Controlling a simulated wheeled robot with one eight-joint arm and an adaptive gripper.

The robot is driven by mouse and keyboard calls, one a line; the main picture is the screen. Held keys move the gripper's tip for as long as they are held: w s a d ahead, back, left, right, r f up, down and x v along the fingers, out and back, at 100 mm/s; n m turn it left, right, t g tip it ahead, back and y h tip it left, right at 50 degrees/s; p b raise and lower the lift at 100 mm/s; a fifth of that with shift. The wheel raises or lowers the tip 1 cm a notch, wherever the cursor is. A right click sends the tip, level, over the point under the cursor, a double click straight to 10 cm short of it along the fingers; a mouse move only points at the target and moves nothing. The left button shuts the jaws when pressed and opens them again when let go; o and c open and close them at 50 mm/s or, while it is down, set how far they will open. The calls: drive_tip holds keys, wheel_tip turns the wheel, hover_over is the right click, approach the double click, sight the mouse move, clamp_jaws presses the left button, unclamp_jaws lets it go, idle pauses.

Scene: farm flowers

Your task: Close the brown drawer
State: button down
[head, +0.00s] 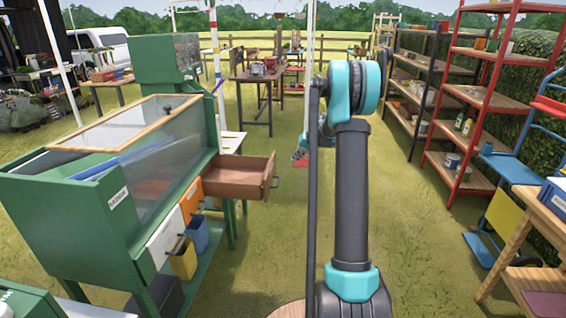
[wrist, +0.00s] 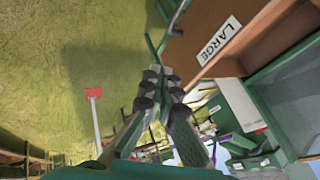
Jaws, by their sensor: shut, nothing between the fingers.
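The brown drawer (head: 235,178) sticks well out of the right side of the green machine (head: 80,205) in the head view. Its handle is on the outer front. In the wrist view the brown drawer (wrist: 190,48) fills the upper right, with a white "LARGE" label on it. My gripper (wrist: 160,75) is shut and empty there, its fingertips just below the drawer's brown face; I cannot tell whether they touch it.
An orange drawer (head: 191,200) and a white drawer (head: 166,236) sit nearer on the same machine, with blue and yellow bins below. A red shelf rack (head: 480,100) and a blue trolley (head: 505,170) stand at right.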

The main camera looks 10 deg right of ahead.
drive_tip(key=w+a+f, duration=0.6)
drive_tip(key=a+f, duration=0.1)
drive_tip(key=shift+f, duration=0.3)
idle(0.3)
hover_over(222, 175)
drive_tip(key=shift+w, duration=0.15)
idle(0.4)
